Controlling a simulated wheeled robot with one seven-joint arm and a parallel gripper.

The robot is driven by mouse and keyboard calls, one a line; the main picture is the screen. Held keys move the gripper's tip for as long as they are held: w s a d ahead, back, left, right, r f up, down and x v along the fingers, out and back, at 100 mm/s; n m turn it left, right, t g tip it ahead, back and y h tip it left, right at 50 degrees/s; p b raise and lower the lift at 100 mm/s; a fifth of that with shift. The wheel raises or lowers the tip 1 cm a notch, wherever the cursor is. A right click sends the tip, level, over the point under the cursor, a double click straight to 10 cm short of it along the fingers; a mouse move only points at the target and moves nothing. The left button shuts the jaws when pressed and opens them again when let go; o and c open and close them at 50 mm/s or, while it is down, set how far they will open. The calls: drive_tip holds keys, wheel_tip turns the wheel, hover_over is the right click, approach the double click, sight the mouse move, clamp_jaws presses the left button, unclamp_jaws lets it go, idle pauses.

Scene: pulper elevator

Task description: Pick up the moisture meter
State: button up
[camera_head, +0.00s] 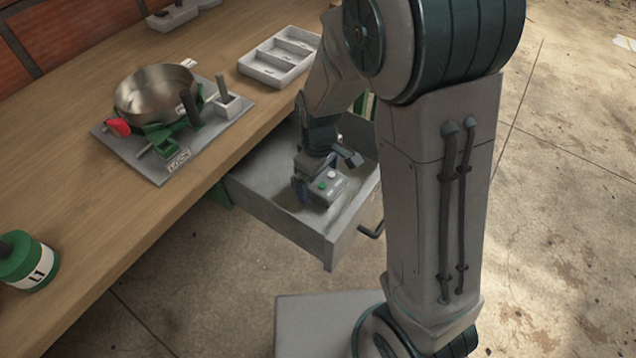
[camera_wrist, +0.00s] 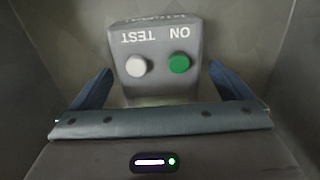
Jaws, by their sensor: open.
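The moisture meter (camera_head: 328,186) is a small grey box with a green and a white button, lying in an open drawer (camera_head: 287,225). In the wrist view the meter (camera_wrist: 157,40) shows its face with the words ON and TEST, upside down. My gripper (camera_head: 325,178) is lowered into the drawer at the meter. In the wrist view my gripper (camera_wrist: 160,88) is open, with one blue finger on each side of the meter and a visible gap to it on both sides. The meter's lower end is partly hidden by the gripper body.
The drawer walls stand close around my gripper. On the wooden bench (camera_head: 110,235) above are a grey compartment tray (camera_head: 270,77), a board (camera_head: 215,140) with a metal pan (camera_head: 152,92), and a green container (camera_head: 25,262) marked L1. The concrete floor at right is mostly clear.

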drive_tip(key=shift+f, duration=0.25)
drive_tip(key=c, duration=1.2)
drive_tip(key=shift+c, duration=0.2)
drive_tip(key=shift+r, duration=0.15)
